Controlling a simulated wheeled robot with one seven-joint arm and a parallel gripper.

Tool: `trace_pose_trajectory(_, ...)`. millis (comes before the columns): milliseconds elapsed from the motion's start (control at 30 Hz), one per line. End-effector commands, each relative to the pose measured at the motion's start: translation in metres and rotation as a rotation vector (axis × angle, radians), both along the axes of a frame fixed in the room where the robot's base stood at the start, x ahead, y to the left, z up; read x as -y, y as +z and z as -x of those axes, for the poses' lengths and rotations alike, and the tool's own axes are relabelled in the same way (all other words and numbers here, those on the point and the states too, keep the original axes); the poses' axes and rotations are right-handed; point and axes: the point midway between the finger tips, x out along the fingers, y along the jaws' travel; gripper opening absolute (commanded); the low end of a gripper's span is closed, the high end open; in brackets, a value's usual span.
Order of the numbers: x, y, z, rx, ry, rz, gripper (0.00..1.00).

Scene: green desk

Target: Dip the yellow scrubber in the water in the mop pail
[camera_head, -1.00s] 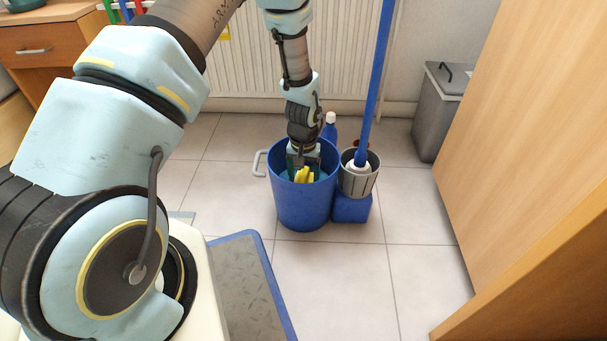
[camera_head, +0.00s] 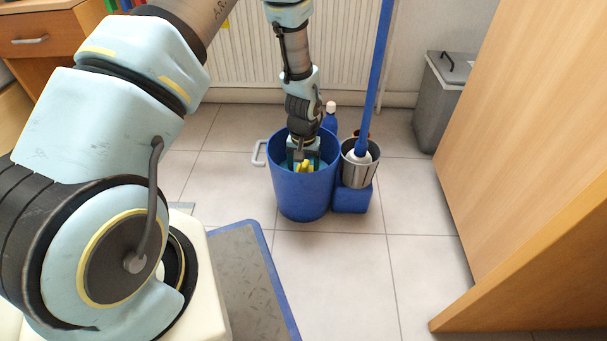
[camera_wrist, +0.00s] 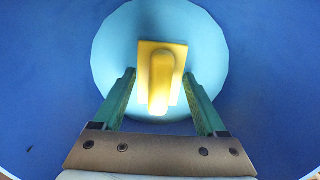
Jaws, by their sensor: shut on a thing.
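The blue mop pail (camera_head: 303,200) stands on the tiled floor, with light blue water (camera_wrist: 112,55) inside. My gripper (camera_head: 304,162) points down inside the pail, below its rim. It is shut on the yellow scrubber (camera_wrist: 160,80), which has a flat base and a raised handle. In the wrist view the green fingers of my gripper (camera_wrist: 160,88) flank the handle, and the base lies against the water. In the head view the scrubber (camera_head: 304,168) is partly hidden by the pail's front wall. I cannot tell how deep it sits in the water.
A grey bucket (camera_head: 360,172) with a blue-handled mop stands right of the pail on a blue block (camera_head: 352,198). A blue bottle (camera_head: 330,118) is behind. A radiator (camera_head: 250,55) is at the back, a grey bin (camera_head: 440,100) and wooden panel (camera_head: 530,130) at the right.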

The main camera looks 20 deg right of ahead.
Motion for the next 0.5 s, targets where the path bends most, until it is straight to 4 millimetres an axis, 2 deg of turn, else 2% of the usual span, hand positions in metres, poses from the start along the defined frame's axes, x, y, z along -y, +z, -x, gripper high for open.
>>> trace_pose_trajectory(500,0.0001,0.0039,-0.0001,0.0,0.0,0.0,0.3)
